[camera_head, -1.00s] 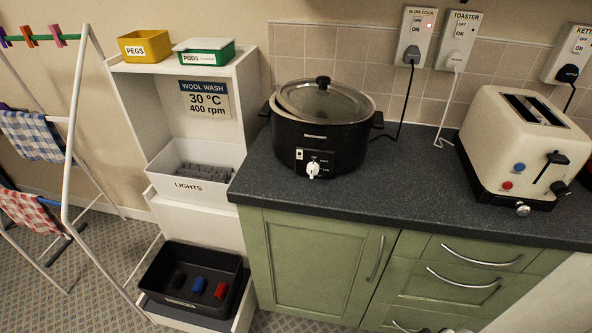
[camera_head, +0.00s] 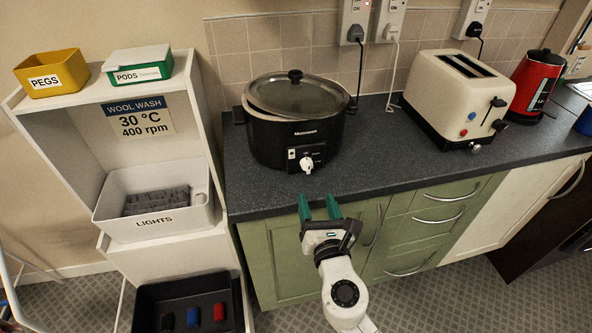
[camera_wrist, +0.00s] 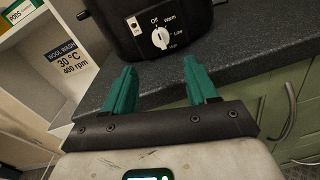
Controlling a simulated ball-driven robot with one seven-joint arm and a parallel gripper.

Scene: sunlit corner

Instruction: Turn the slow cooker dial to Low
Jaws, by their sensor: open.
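The black slow cooker (camera_head: 270,140) with a glass lid stands on the dark counter near its left end. Its white dial (camera_head: 307,165) is on the front panel. In the wrist view the dial (camera_wrist: 160,38) has Off, Warm, Low and High printed around its top and right side; I cannot tell surely which mark it points at. My gripper (camera_head: 318,205), with green fingers, is open and empty in front of the counter edge, below the dial and apart from it. In the wrist view the dial lies beyond the gap between my fingertips (camera_wrist: 160,72).
A cream toaster (camera_head: 440,105) and a red kettle (camera_head: 532,88) stand further right on the counter (camera_head: 375,165). A white shelf unit at left holds a LIGHTS bin (camera_head: 150,225). Green cupboard doors and drawers (camera_head: 435,215) are under the counter. The counter between cooker and toaster is clear.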

